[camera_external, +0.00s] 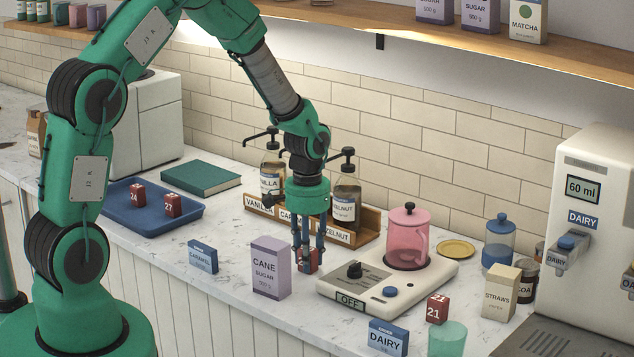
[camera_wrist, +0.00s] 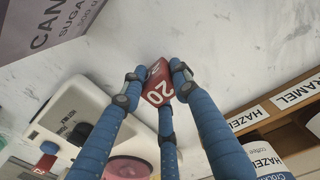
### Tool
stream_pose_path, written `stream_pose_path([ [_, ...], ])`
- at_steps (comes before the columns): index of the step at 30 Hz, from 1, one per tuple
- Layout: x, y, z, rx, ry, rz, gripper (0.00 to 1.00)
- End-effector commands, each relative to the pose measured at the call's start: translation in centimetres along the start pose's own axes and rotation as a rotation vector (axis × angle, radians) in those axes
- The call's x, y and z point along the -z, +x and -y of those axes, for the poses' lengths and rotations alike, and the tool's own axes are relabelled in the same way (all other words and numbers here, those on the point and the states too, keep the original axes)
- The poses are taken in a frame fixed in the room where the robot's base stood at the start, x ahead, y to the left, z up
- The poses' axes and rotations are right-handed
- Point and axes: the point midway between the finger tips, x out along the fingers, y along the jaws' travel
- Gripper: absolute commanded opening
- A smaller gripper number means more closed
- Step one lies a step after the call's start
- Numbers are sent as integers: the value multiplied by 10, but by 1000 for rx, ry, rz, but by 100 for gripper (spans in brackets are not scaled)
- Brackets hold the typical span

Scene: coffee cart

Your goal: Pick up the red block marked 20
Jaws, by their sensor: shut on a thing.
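The red block marked 20 (camera_wrist: 159,88) is between the blue fingers of my gripper (camera_wrist: 155,80) in the wrist view. My gripper is shut on it, with fingers touching its sides. In the external view my gripper (camera_external: 308,255) points down, and the red block (camera_external: 312,261) shows partly between its fingers. Other red blocks are a block marked 21 (camera_external: 437,309) at the front right and two blocks (camera_external: 138,195) (camera_external: 172,205) on the blue tray (camera_external: 195,220).
The cane sugar box (camera_external: 270,268) stands left of my gripper, the hot plate (camera_external: 335,292) with a pink kettle (camera_external: 407,235) right of it. A wooden syrup rack (camera_external: 368,232) with bottles is close behind.

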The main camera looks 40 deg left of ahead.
Motion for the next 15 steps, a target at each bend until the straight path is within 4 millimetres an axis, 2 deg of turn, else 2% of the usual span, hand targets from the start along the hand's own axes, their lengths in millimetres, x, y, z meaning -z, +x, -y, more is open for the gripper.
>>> stream_pose_path([
  [8,0,-1,0,0,0,0,4],
  [15,1,-19,0,0,0,-3,4],
])
